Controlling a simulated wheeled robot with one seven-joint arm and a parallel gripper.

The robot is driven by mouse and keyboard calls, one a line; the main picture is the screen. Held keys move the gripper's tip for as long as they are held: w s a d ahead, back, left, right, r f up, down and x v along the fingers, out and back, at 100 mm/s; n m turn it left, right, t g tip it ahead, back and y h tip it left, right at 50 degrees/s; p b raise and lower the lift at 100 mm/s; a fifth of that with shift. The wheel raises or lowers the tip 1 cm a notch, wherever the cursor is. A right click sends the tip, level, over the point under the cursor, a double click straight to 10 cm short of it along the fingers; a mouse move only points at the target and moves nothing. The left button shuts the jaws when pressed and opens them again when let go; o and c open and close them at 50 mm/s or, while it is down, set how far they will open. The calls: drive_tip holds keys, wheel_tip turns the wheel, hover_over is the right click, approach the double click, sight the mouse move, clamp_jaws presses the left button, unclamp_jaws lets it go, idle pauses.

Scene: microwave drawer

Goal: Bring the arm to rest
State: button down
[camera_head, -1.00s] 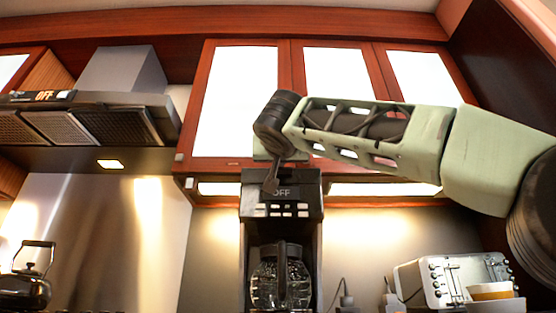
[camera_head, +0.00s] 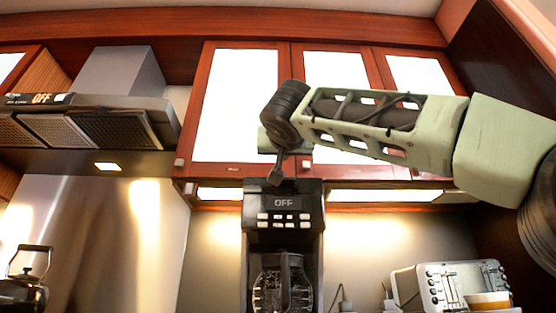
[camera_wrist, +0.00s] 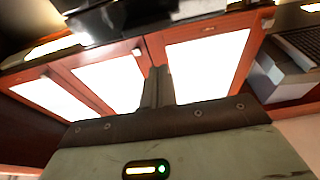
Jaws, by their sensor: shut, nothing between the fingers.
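My pale green arm reaches in from the right in the head view. It is raised in front of the wall cabinets and ends at a dark wrist joint. My gripper (camera_head: 275,178) hangs below that joint, in front of the top of the coffee maker (camera_head: 284,225). From this view I cannot tell how far apart the two are. In the wrist view my gripper (camera_wrist: 158,85) shows two dark fingers pressed together, with nothing between them.
Wall cabinets (camera_head: 237,105) with bright panels hang behind my arm. A range hood (camera_head: 90,120) and a kettle (camera_head: 24,280) are at the left. The air left of my wrist is clear.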

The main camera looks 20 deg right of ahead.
drive_tip(key=v, duration=0.7)
drive_tip(key=shift+f+b, duration=0.4)
drive_tip(key=shift+s, duration=0.1)
drive_tip(key=w+a+f+n+g+y+p, duration=0.1)
drive_tip(key=w+a+f+n+g+y, duration=0.2)
drive_tip(key=f, duration=0.6)
drive_tip(key=w+a+f+n+g+y, duration=0.1)
drive_tip(key=w+a+f+n+y, duration=0.2)
drive_tip(key=f, duration=0.5)
drive_tip(key=s+a+f+n+g+p, duration=0.1)
drive_tip(key=s+a+f+n+g, duration=0.15)
drive_tip(key=f, duration=0.65)
drive_tip(key=s+a+f+n+g+p, duration=0.1)
drive_tip(key=a+f+g, duration=0.15)
drive_tip(key=f, duration=0.65)
drive_tip(key=s+d+f+n+g+p, duration=0.15)
drive_tip(key=s+f+g, duration=0.25)
drive_tip(key=s+f, duration=0.5)
drive_tip(key=s+d+f+g+y, duration=0.1)
drive_tip(key=s+d+f+g, duration=0.2)
drive_tip(key=s+f, duration=0.5)
drive_tip(key=s+d+f+g+p, duration=0.15)
drive_tip(key=s+f+g, duration=0.35)
drive_tip(key=f, duration=0.7)
wheel_tip(320, 180, up, 38)
drive_tip(key=s+t+p, duration=0.1)
drive_tip(key=p, duration=3.6)
drive_tip(key=shift+d+f, duration=0.15)
drive_tip(key=shift+d, duration=0.35)
drive_tip(key=shift+s, duration=0.1)
